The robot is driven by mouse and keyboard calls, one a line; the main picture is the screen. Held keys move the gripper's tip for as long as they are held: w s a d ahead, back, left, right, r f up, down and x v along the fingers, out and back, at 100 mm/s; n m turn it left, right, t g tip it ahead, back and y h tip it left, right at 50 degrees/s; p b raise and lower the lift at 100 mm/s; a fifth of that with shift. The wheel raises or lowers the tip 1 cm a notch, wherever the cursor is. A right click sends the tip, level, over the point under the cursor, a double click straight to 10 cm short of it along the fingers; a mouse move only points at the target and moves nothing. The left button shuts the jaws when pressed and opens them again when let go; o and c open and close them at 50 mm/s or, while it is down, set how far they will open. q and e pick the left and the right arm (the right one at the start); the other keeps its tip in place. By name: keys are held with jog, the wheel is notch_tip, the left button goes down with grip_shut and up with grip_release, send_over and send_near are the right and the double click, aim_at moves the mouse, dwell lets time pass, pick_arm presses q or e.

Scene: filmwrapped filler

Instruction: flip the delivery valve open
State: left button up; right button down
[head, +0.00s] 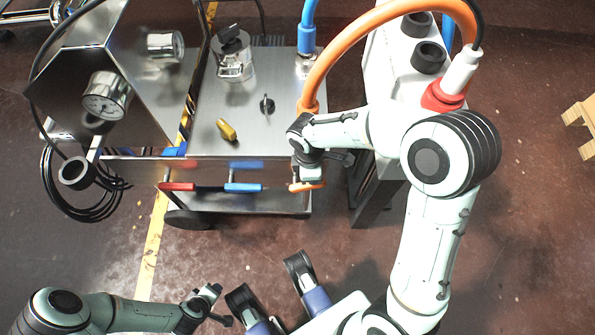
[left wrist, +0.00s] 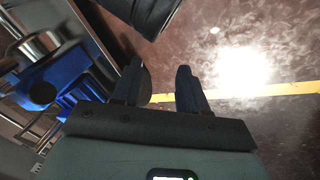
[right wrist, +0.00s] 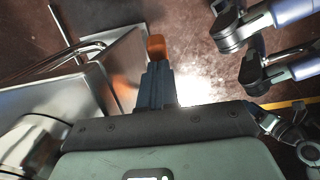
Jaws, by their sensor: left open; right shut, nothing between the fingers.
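Three lever handles stick out along the front of the steel cart: a red one (head: 177,187) at the left, a blue one (head: 244,187) in the middle and an orange one (head: 299,187) at the right. No label tells which is the delivery valve. My right gripper (head: 308,178) is shut and empty at the orange handle. In the right wrist view the orange handle's end (right wrist: 156,46) shows just beyond the closed fingertips (right wrist: 157,70); I cannot tell whether they touch. My left gripper (head: 217,305) is open and empty, low over the floor, away from the cart.
An orange hose (head: 345,42) arches to a white unit (head: 385,60) at the right. Gauges (head: 106,97) stand at the left. Floor in front is clear.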

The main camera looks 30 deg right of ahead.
jog(key=r+p, duration=0.1)
jog(key=a+r+p, duration=0.1)
jog(key=r+p, duration=0.1)
jog(key=r, duration=0.1)
jog(key=shift+w+a, duration=0.25)
jog(key=shift+w, duration=0.15)
pick_arm(q)
jog(key=s+d+r+g+h+p, duration=0.1)
jog(key=s+d+r+g+p, duration=0.2)
jog(key=s+r, duration=0.3)
jog(key=s+d, duration=0.1)
jog(key=s, duration=0.1)
jog(key=shift+s+r+m, duration=0.4)
pick_arm(e)
notch_tip(320, 180, up, 10)
jog(key=shift+w+a+f, duration=0.15)
jog(key=shift+a+f, duration=0.05)
jog(key=shift+f, duration=0.05)
